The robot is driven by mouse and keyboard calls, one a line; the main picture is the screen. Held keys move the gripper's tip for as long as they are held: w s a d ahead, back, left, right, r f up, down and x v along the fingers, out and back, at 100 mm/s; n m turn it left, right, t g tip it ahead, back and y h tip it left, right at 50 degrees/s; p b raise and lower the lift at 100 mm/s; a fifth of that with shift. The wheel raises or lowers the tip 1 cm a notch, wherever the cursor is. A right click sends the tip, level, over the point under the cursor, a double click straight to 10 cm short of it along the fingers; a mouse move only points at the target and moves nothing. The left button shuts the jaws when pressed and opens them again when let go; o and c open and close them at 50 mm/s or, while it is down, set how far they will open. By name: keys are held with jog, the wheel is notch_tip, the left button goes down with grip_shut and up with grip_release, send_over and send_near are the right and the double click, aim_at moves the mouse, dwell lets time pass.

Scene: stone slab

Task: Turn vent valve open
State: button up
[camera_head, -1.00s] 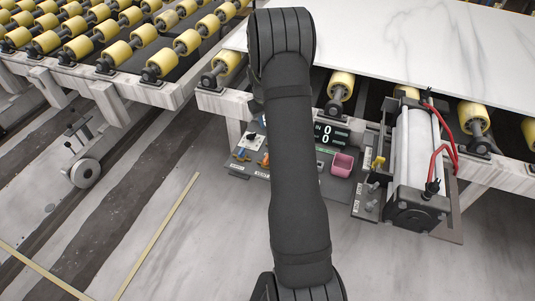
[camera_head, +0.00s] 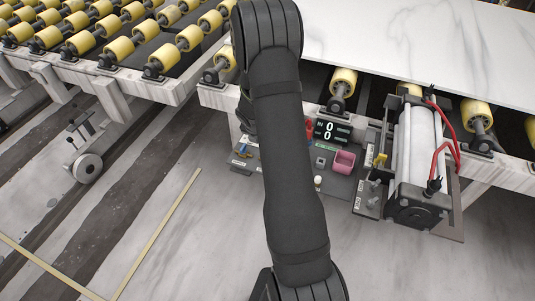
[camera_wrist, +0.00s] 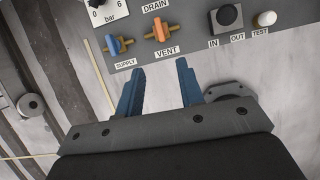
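The vent valve's orange handle (camera_wrist: 158,29) stands roughly up-down in the wrist view, crosswise to its brass body, above the VENT label (camera_wrist: 167,51). My gripper (camera_wrist: 160,68) is open and empty, its two blue fingers apart, just below the vent valve in the picture and not around the handle. The blue supply handle (camera_wrist: 114,45) is to its left, above the SUPPLY label. In the head view my arm covers the middle of the control panel (camera_head: 340,185), and the vent valve and fingertips are hidden.
A black knob (camera_wrist: 227,17) and white TEST button (camera_wrist: 265,19) lie right of the vent valve. A gauge (camera_wrist: 103,10) is at upper left.

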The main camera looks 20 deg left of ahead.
jog(key=x, duration=1.7)
jog(key=shift+w+f, duration=0.15)
jog(key=shift+c, duration=0.2)
grip_shut()
